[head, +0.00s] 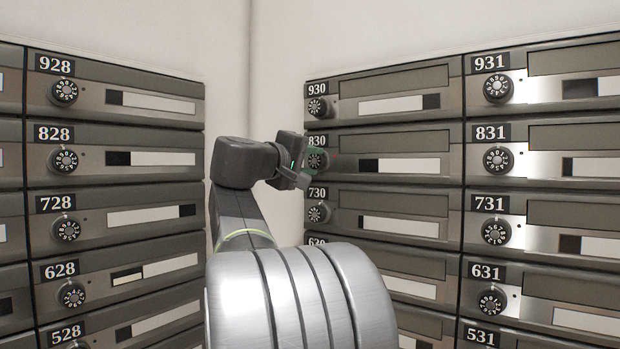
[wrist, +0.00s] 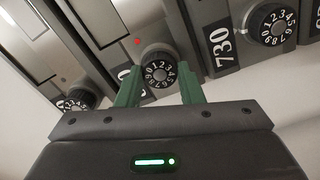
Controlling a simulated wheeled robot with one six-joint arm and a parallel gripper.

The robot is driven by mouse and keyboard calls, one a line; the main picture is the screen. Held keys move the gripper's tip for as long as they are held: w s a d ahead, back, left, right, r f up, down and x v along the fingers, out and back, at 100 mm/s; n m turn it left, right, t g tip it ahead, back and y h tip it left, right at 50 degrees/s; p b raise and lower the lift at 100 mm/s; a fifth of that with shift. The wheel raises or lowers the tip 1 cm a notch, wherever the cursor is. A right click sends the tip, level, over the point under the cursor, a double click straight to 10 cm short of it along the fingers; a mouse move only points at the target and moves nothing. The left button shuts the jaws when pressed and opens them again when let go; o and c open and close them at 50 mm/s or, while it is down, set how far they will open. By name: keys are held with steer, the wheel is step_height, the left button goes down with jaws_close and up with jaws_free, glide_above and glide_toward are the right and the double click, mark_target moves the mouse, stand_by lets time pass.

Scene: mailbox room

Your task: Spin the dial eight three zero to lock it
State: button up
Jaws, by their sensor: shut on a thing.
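The dial of mailbox 830 shows in the head view (head: 317,160) as a black round knob with white numbers, to the right of the corner. In the wrist view the same dial (wrist: 159,74) sits between the two green fingers of my gripper (wrist: 159,88). My gripper (head: 306,162) is shut on the dial from both sides. A small red light (wrist: 137,41) shows beside the dial. The 830 label (head: 317,141) is above the dial in the head view. The digit the dial is set to is too small to tell.
The 730 dial (head: 319,213) is just below and the 930 dial (head: 318,107) just above. In the wrist view the 730 dial (wrist: 271,24) is at upper right, another dial (wrist: 77,100) at left. More mailboxes (head: 66,160) line the left wall.

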steer(key=m+b, duration=0.1)
steer(key=m, duration=0.1)
steer(key=m+b, duration=0.1)
steer(key=b, duration=0.1)
steer(key=m+b, duration=0.1)
steer(key=m, duration=0.1)
steer(key=shift+f+m, duration=0.25)
steer(key=shift+m, duration=0.05)
steer(key=m+b, duration=0.4)
steer(key=m, duration=0.2)
steer(key=m+b, duration=0.2)
steer(key=m, duration=0.4)
steer(key=shift+r+m+b, duration=0.1)
steer(key=shift+m+b, duration=0.2)
steer(key=shift+b, duration=0.1)
steer(key=m+b, duration=0.1)
steer(key=m, duration=0.4)
steer(key=shift+r+m+b, duration=0.1)
steer(key=shift+m+b, duration=0.2)
steer(key=shift+m, duration=0.1)
steer(key=o, duration=1)
